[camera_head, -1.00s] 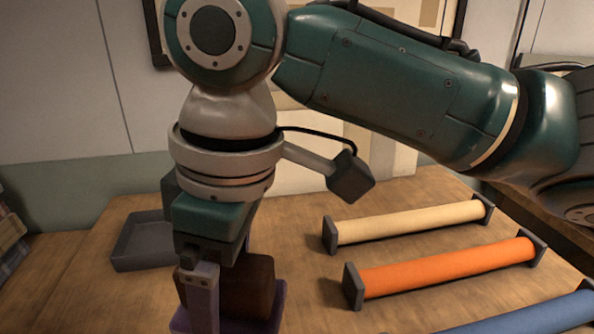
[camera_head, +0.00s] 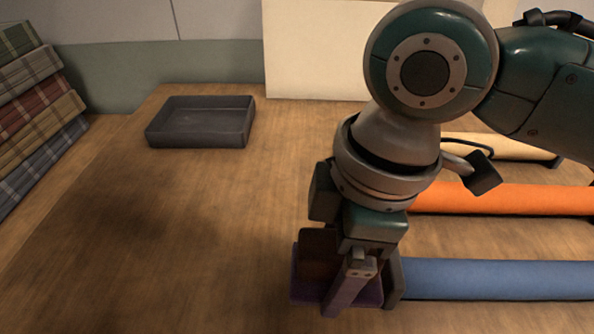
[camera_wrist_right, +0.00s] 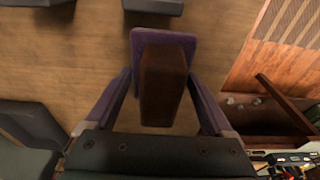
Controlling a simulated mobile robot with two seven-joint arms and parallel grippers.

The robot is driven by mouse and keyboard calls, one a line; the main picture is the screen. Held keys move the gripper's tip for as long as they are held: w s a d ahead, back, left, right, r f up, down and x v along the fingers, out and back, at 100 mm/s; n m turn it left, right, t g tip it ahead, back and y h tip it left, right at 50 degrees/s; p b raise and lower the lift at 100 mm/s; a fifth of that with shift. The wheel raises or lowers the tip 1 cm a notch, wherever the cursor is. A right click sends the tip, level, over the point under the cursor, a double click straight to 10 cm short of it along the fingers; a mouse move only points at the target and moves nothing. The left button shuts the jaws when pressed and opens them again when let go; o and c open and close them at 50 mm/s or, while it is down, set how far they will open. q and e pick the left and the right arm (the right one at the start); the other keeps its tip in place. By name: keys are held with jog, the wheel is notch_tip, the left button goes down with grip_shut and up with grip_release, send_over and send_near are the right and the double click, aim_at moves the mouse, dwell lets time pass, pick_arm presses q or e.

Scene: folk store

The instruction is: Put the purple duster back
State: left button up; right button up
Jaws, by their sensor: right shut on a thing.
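The purple duster has a flat purple base and a dark brown block on top. In the head view its brown block (camera_head: 318,244) and purple base edge (camera_head: 303,290) show beside and behind my right gripper (camera_head: 362,298), which hides part of it. The duster also shows in the right wrist view (camera_wrist_right: 162,85), between the two fingers. My right gripper is shut on it, pointing down low over the wooden table. I cannot tell whether the base touches the tabletop. My left gripper is not in view.
A dark grey, empty-looking tray (camera_head: 200,140) stands at the back left of the table (camera_head: 150,230). Orange (camera_head: 500,198), blue (camera_head: 500,279) and cream (camera_head: 520,148) rolls lie at the right. Folded plaid cloths (camera_head: 35,110) are stacked at the far left. The table's left middle is clear.

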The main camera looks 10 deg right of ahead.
aim_at(330, 284)
jog(key=shift+f+b, duration=0.4)
jog(key=shift+f, duration=2.1)
jog(key=shift+f, duration=0.1)
jog(key=o, duration=1)
jog(key=shift+o, duration=0.2)
